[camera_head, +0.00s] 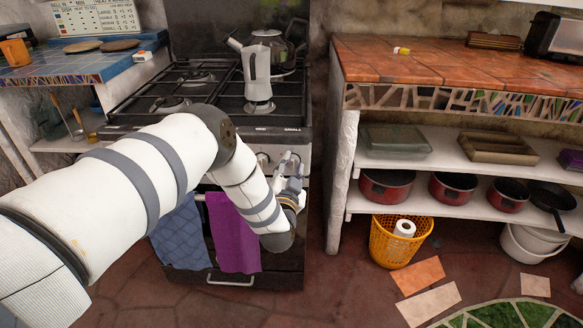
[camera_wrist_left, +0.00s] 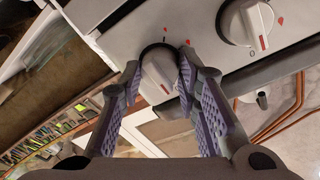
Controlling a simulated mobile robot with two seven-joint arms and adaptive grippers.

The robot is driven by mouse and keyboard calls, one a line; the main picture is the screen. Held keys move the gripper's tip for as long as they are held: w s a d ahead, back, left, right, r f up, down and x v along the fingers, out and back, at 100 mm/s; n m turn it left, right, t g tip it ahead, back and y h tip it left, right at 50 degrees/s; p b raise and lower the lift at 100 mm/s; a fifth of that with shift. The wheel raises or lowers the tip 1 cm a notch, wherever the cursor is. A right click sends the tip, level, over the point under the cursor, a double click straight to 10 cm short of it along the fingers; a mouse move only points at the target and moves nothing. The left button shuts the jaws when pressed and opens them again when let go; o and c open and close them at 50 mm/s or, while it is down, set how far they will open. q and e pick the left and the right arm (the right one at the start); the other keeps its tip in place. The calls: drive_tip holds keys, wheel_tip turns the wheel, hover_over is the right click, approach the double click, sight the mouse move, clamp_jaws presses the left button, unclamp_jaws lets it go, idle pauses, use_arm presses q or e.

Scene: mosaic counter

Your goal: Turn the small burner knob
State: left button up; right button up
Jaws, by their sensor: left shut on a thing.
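The stove (camera_head: 276,141) stands at the centre of the head view, with a "SMALL" label at the right end of its front top edge. My left gripper (camera_head: 290,163) is at the right end of its front panel. In the left wrist view, my left gripper's fingers are on either side of the small burner knob (camera_wrist_left: 158,70), a round white knob with a dark ring, and are shut on it. Red marks show on the panel around it. Another white knob (camera_wrist_left: 246,22) with a red line sits beside it, clear of the fingers. My right gripper is out of view.
A moka pot (camera_head: 257,83) and a kettle (camera_head: 273,43) stand on the hob. A blue towel (camera_head: 181,238) and a purple towel (camera_head: 233,235) hang on the oven front. A tiled counter (camera_head: 450,72) with shelves of pots stands to the right. A yellow basket (camera_head: 390,245) sits below.

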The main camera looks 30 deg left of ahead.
use_arm(q)
drive_tip(key=n, duration=0.5)
drive_tip(key=shift+f, duration=0.1)
drive_tip(key=n, duration=0.4)
drive_tip(key=shift+f+n+t+y, duration=0.1)
drive_tip(key=shift+n+t+y, duration=0.2)
drive_tip(key=shift+n, duration=0.1)
drive_tip(key=n+b, duration=0.1)
drive_tip(key=n, duration=0.4)
drive_tip(key=shift+n+y, duration=0.3)
drive_tip(key=shift+n, duration=0.1)
drive_tip(key=shift+n+y, duration=0.3)
drive_tip(key=shift+n, duration=2.2)
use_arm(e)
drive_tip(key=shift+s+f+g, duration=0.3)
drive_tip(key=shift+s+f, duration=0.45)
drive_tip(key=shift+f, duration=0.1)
use_arm(q)
drive_tip(key=o, duration=1.2)
drive_tip(key=shift+c, duration=0.2)
drive_tip(key=shift+d, duration=0.1)
